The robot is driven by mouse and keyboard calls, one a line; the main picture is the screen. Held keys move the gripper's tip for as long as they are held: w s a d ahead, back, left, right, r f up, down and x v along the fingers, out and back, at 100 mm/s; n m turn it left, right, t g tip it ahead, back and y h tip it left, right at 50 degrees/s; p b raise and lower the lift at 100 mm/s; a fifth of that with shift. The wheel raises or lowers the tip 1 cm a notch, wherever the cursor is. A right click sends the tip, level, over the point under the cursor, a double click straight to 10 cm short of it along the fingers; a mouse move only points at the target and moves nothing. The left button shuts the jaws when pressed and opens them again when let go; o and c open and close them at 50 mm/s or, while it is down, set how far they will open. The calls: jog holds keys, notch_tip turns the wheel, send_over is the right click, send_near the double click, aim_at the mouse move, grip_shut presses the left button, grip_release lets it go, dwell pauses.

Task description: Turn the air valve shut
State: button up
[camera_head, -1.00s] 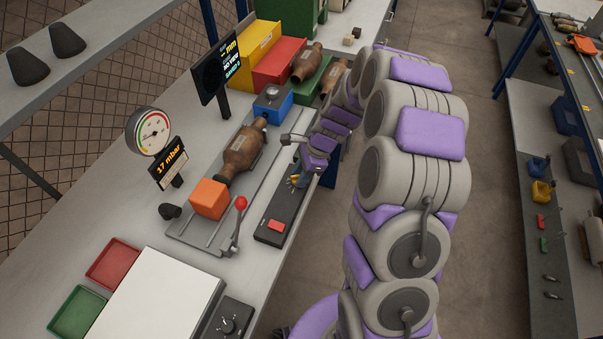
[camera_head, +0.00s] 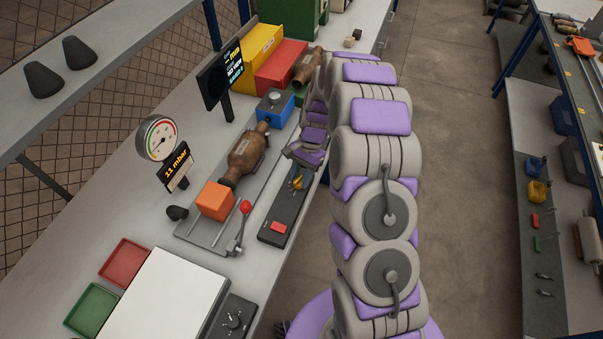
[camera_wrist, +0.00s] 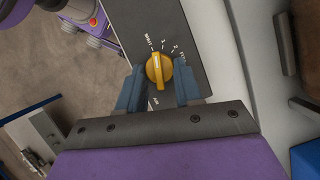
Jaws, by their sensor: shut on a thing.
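The air valve is a yellow knob (camera_head: 297,183) on a dark control panel (camera_head: 272,222) at the bench's front edge. In the wrist view the yellow knob (camera_wrist: 158,70) stands between the two blue fingers of my gripper (camera_wrist: 159,85), and I am shut on it. In the head view my gripper (camera_head: 304,158) reaches down to the panel from behind. The display (camera_head: 178,163) under the round gauge (camera_head: 157,138) reads 11 mbar.
Left of the panel, a brown converter (camera_head: 246,152) lies in a fixture between an orange block (camera_head: 215,201) and a blue block (camera_head: 274,108). A red-knobbed lever (camera_head: 244,209) stands close to the panel. Yellow and red bins (camera_head: 281,66) stand behind.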

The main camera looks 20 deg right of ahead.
jog(key=shift+w+a+n+g+h+p, duration=0.15)
jog(key=shift+n+g+h+p, duration=0.2)
jog(key=shift+n, duration=0.95)
jog(key=o, duration=1)
jog(key=shift+o, duration=0.2)
jog(key=p+v, duration=0.1)
jog(key=v, duration=1.6)
jog(key=shift+a+r+p, duration=0.15)
jog(key=shift+a+p, duration=0.05)
jog(key=shift+p, duration=0.1)
jog(key=shift+w, duration=0.1)
